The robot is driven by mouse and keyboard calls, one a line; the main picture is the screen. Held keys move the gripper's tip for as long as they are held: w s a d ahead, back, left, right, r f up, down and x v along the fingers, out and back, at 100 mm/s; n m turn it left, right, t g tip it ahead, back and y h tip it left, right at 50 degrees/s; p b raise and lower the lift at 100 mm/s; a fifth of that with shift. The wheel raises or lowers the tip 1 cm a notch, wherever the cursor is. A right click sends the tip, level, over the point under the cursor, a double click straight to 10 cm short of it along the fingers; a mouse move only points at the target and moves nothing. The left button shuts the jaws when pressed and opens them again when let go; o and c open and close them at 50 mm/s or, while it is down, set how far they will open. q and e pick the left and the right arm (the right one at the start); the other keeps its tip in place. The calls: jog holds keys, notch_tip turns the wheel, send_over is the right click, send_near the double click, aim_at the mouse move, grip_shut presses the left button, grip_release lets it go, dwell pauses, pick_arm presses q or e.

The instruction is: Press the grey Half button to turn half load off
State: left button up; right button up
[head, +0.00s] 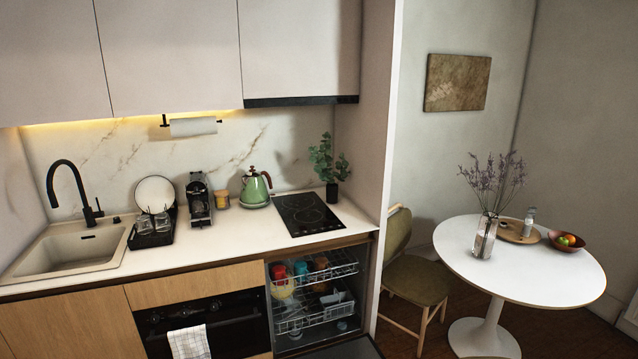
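The dishwasher (268,310) stands under the counter, below the hob. Its front is open and two wire racks show inside. The upper rack (338,268) holds red, teal and other coloured dishes. The lower rack (290,325) holds a few items. A dark panel that looks like the lowered dishwasher door (345,349) shows at the bottom edge, mostly cut off. I cannot make out the grey Half button in this view. Neither of my grippers is in view.
An oven (235,325) with a hanging towel (189,342) is left of the dishwasher. A white wall end (375,170) stands to its right, then a chair (415,277) and a round white table (540,275). The counter front (235,236) is clear.

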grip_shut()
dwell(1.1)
